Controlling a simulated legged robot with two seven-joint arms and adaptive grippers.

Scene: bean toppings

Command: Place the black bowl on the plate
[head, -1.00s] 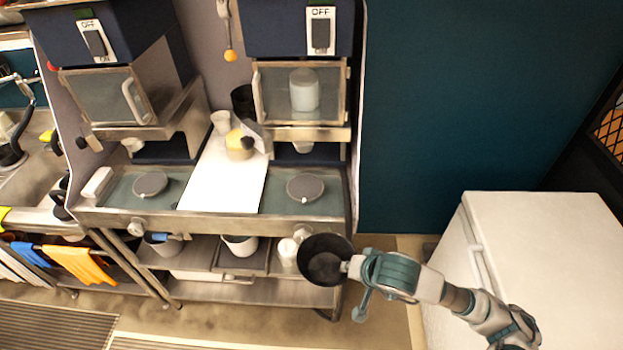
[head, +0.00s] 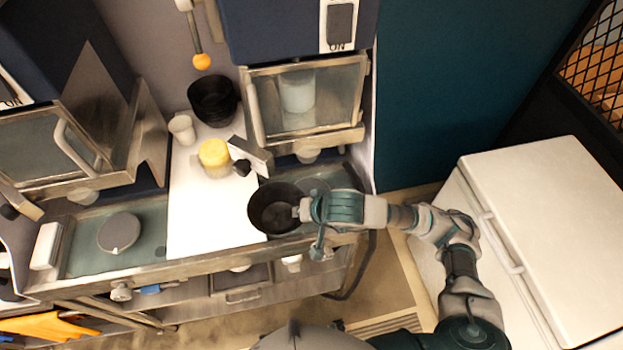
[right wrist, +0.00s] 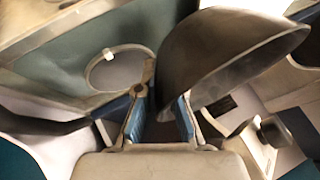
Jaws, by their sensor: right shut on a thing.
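The black bowl (head: 273,209) is in my right gripper (head: 304,209), which is shut on its right rim side. The bowl is over the right end of the counter and overlaps the right grey round plate (head: 316,186), which is partly hidden. I cannot tell whether the bowl touches the surface below. In the right wrist view the bowl (right wrist: 225,55) shows tilted beside the fingers (right wrist: 163,112), and the round plate (right wrist: 116,72) lies to its left, uncovered. My left gripper is not in view.
A second round plate (head: 119,233) lies on the left counter section. Between them, a white board (head: 205,226) holds a yellow-topped container (head: 214,156), a cup (head: 183,129) and other black bowls (head: 213,98). A machine with a glass door (head: 305,100) overhangs the back.

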